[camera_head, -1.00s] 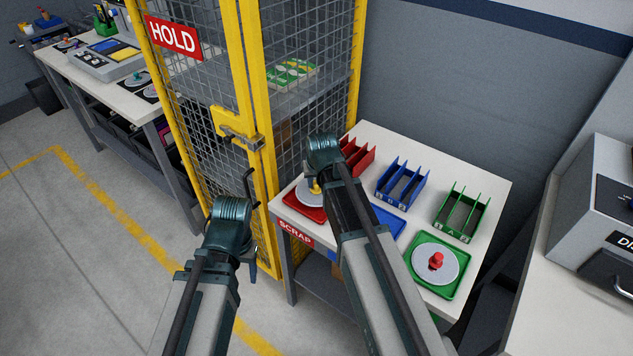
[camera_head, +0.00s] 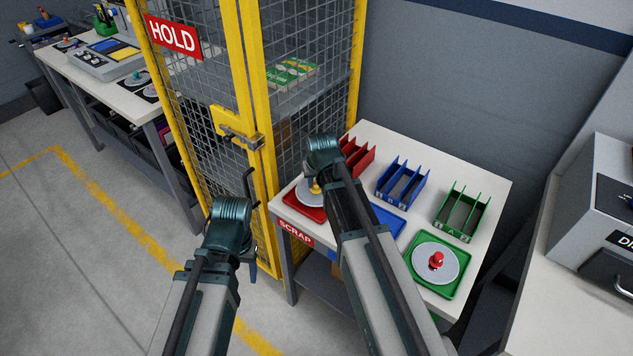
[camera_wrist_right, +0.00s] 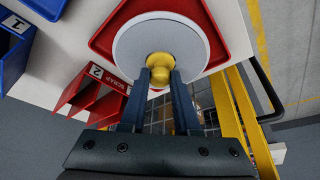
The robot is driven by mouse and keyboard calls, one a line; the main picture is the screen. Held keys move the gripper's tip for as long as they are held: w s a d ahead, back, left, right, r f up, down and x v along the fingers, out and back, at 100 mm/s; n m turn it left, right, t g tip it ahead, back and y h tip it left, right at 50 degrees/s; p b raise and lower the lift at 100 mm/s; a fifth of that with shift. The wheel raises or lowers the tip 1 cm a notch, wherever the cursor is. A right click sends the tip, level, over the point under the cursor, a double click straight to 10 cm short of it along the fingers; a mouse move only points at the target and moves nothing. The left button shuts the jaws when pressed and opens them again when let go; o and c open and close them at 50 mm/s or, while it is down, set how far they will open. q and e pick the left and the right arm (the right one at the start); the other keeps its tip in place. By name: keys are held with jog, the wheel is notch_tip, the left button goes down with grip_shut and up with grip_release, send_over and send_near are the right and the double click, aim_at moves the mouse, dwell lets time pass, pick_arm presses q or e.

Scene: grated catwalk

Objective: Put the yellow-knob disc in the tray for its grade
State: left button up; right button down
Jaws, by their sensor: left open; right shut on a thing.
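The yellow-knob disc (camera_head: 304,198) is pale grey and lies flat within the outline of the red tray (camera_head: 306,214) by the SCRAP label. I cannot tell whether it rests on the tray or hangs just above it. In the right wrist view the disc (camera_wrist_right: 135,45) covers much of the red tray (camera_wrist_right: 101,35). My right gripper (camera_wrist_right: 161,78) is shut on the yellow knob (camera_wrist_right: 159,62). In the head view my right arm hides part of the disc. My left gripper (camera_head: 252,268) is open, low in front of the yellow cage, away from the table.
A blue tray (camera_head: 388,222) is partly behind my right arm. A green tray (camera_head: 420,284) holds a disc with a red knob (camera_head: 436,261). Red (camera_head: 357,158), blue (camera_head: 402,184) and green (camera_head: 461,214) slotted racks stand behind. The HOLD cage (camera_head: 255,130) borders the table's left.

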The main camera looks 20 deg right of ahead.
jog(key=shift+f+b, duration=1.15)
jog(key=shift+f, duration=0.05)
jog(key=shift+c, duration=0.8)
grip_release()
notch_tip(320, 180, up, 8)
jog(key=p, duration=0.8)
jog(key=shift+r, duration=0.1)
